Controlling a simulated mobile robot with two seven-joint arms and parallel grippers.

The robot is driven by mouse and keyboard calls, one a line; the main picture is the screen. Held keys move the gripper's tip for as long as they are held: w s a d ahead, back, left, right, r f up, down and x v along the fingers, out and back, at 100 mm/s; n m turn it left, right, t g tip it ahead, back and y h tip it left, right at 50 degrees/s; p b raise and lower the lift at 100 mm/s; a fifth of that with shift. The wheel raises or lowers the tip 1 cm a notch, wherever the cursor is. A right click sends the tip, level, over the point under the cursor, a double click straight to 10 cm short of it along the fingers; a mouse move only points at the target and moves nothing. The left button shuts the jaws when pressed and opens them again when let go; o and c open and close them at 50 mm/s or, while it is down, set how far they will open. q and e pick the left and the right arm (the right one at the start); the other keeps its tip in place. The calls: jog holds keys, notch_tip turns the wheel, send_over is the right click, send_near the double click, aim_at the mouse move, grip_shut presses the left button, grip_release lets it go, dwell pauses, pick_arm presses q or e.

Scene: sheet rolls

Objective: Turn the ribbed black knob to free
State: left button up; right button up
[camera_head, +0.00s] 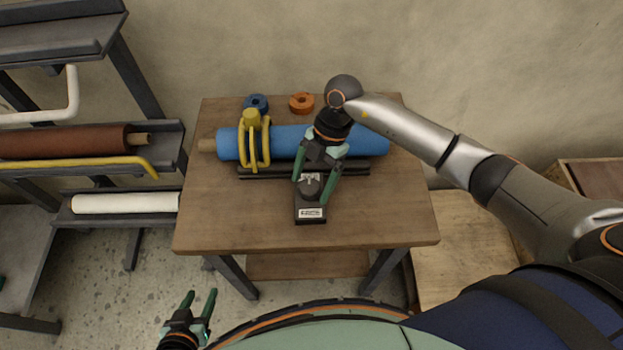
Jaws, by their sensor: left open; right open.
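The ribbed black knob (311,186) sits on a small black block (310,209) with a white label, at the front middle of the wooden table. The label is too small to read. My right gripper (311,190) reaches down from above, open, with one green finger on each side of the knob. I cannot tell whether the fingers touch it. My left gripper (202,298) is open and empty, low in front of the table and away from the knob.
A blue roll (285,141) lies across a dark cradle on the wooden table (220,215), with a yellow clamp-like frame (254,142) around its left part. Blue (256,103) and orange (302,102) rings lie behind. A rack (168,160) with rolls stands left.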

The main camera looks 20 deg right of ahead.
jog(key=shift+f, duration=0.1)
jog(key=shift+c, duration=0.3)
jog(key=c, duration=1.3)
